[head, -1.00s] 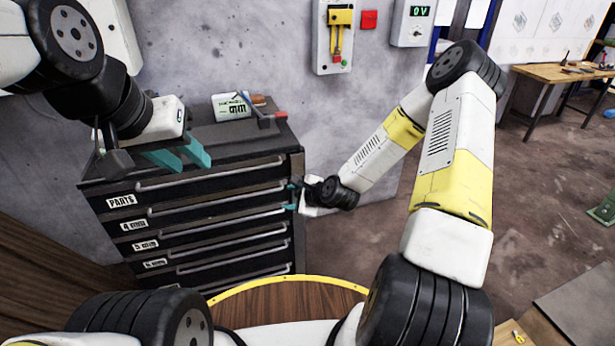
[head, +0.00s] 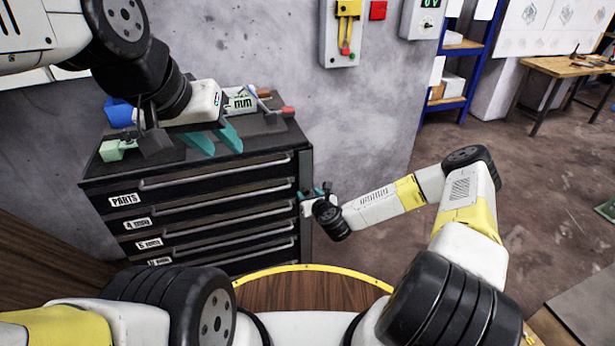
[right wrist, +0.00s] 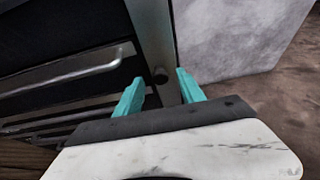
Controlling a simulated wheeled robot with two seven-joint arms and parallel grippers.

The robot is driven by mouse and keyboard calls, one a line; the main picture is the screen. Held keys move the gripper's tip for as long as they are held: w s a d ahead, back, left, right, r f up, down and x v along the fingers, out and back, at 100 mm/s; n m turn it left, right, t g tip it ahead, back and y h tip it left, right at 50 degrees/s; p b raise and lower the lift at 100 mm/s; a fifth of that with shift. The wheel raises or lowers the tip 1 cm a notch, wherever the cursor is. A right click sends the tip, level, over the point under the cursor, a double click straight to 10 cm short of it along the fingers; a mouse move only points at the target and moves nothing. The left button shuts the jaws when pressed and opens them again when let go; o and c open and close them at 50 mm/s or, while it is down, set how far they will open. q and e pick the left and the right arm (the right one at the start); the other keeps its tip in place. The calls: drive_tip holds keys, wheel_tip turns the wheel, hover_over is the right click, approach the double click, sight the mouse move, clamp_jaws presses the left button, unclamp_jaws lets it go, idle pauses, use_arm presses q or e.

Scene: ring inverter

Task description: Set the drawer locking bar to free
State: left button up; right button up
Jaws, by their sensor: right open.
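The black drawer cabinet (head: 200,215) stands against the wall, its visible drawers shut. Its locking bar (head: 306,160) is the grey upright strip along the right front edge; it also fills the top middle of the right wrist view (right wrist: 150,30). A short dark round knob (right wrist: 160,75) sticks out of the bar. My right gripper (right wrist: 160,84) is open, with one teal finger on each side of the knob; I cannot tell whether either touches it. In the head view the right gripper (head: 312,193) is at the bar.
On the cabinet top are a hammer (head: 266,110), a labelled box (head: 240,103), a blue item (head: 119,115) and a pale green block (head: 116,150). A wall panel with a yellow handle (head: 347,10) hangs above.

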drive_tip(key=shift+x, duration=1.1)
drive_tip(key=shift+c, duration=0.5)
clamp_jaws()
drive_tip(key=shift+d, duration=0.1)
